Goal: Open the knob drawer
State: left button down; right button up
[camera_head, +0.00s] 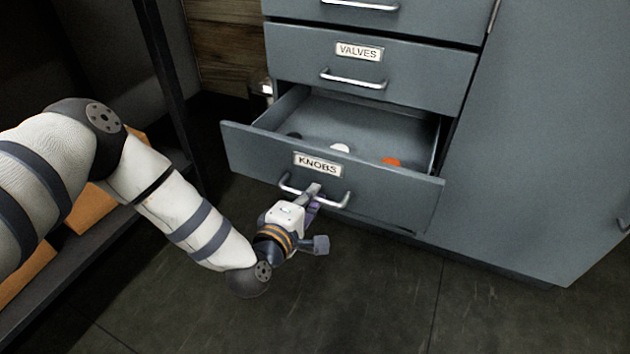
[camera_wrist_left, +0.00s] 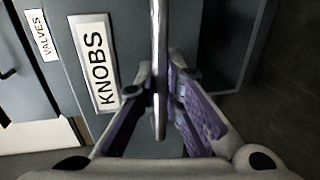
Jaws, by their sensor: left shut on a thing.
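The knob drawer (camera_head: 255,150) is the grey drawer labelled KNOBS, low in the grey cabinet. It stands partly pulled out, and its inside shows. A white knob (camera_head: 340,148) and an orange-red knob (camera_head: 391,161) lie in it, with a dark one at its left side. My left gripper (camera_head: 313,192) is at the middle of the drawer's metal bar handle (camera_head: 338,205), shut on it. In the left wrist view the handle (camera_wrist_left: 159,50) runs between the purple-padded fingers, beside the KNOBS label (camera_wrist_left: 94,62). My right gripper is not in view.
The VALVES drawer (camera_head: 420,75) above is closed, with its own handle. A dark shelf (camera_head: 75,255) with orange-brown boxes stands at the left. The dark floor (camera_head: 370,290) in front of the cabinet is clear.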

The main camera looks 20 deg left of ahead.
pick_arm(q)
jog(key=f+p+v, duration=0.1)
jog(key=p+v, duration=0.2)
jog(key=v, duration=0.4)
jog(key=shift+s+f, duration=0.2)
jog(key=shift+s, duration=0.25)
jog(key=c, duration=1.7)
grip_release()
jog(key=shift+s, duration=0.1)
jog(key=v, duration=1.2)
